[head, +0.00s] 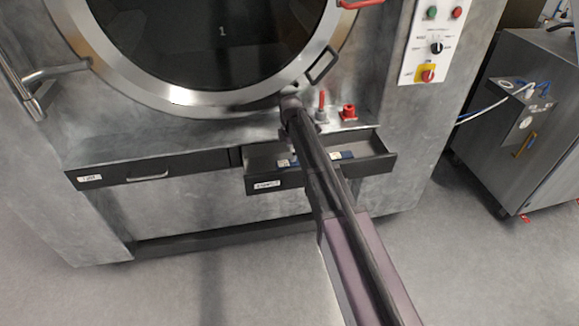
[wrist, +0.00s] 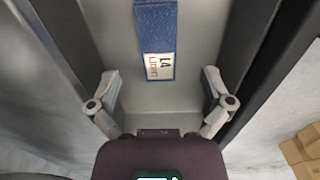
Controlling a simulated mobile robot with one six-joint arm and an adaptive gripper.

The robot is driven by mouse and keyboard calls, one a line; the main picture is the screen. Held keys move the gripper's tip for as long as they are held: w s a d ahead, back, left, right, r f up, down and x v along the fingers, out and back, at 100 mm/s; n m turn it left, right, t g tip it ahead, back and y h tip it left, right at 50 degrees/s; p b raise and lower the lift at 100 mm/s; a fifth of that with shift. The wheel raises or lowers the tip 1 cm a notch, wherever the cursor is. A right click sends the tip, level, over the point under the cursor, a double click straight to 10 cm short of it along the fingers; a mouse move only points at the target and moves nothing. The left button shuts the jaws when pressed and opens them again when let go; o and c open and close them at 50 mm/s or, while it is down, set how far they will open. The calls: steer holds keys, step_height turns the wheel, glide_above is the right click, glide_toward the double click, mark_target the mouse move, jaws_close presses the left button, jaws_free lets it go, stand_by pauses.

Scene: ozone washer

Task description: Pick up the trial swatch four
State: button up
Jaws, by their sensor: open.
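A blue fabric swatch (wrist: 155,28) with a white printed label (wrist: 160,66) lies in a grey drawer. The label's first line seems to read "L4". My gripper (wrist: 161,84) is open above the drawer, its fingers on either side of the swatch's near labelled end and apart from it. In the head view the open drawer (head: 375,163) shows under the washer, with a bit of blue and white (head: 343,155) right of my arm. My arm hides much of the drawer and the gripper there.
A closed drawer (head: 190,167) is on the left. The round washer door (head: 215,103) is above, with red fittings (head: 348,113) near the open drawer. A metal cabinet (head: 515,125) stands right. Cardboard boxes (wrist: 303,150) show in the wrist view. The front floor is clear.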

mark_target(290, 162)
steer(key=shift+f, duration=0.15)
steer(key=f+b, duration=0.2)
steer(key=b, duration=0.1)
steer(key=shift+a+f, duration=0.3)
steer(key=shift+f, duration=0.1)
steer(key=shift+f+b, duration=1.1)
steer(key=shift+b, duration=0.05)
steer(key=c, duration=1.2)
